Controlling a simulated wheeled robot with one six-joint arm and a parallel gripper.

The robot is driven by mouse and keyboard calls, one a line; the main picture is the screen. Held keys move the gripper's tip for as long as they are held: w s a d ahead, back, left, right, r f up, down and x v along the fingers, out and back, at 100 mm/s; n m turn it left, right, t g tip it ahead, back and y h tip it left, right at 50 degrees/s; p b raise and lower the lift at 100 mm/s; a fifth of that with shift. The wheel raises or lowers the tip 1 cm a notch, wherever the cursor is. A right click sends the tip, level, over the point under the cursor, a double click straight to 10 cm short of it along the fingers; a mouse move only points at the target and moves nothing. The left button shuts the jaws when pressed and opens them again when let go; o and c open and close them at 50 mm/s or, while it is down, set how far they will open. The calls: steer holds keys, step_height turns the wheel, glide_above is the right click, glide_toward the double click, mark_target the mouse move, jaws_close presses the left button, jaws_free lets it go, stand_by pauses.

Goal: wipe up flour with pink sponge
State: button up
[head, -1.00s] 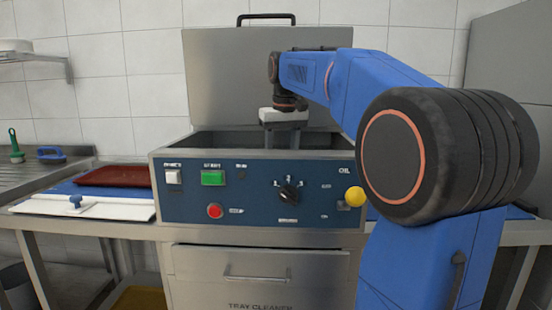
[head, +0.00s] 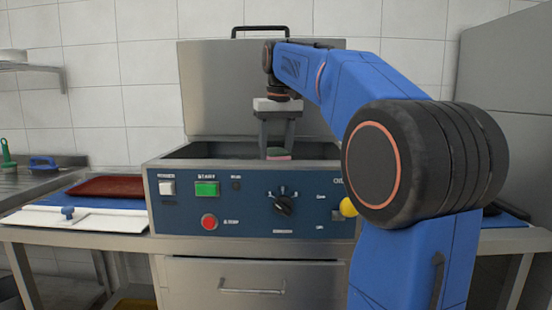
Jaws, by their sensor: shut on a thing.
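My gripper (head: 277,143) points down over the open top of the tray cleaner (head: 160,215), a steel machine with a blue control panel. No flour can be made out in the head view.
The raised lid (head: 220,90) stands behind the gripper. On the left counter lie a dark red tray (head: 108,187) and a white board (head: 110,222) with a blue knob. A green-handled brush (head: 7,152) and a blue-handled tool (head: 43,163) lie further left.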

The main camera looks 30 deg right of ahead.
steer(key=shift+r, duration=0.25)
steer(key=shift+r, duration=0.15)
steer(key=shift+r, duration=1.35)
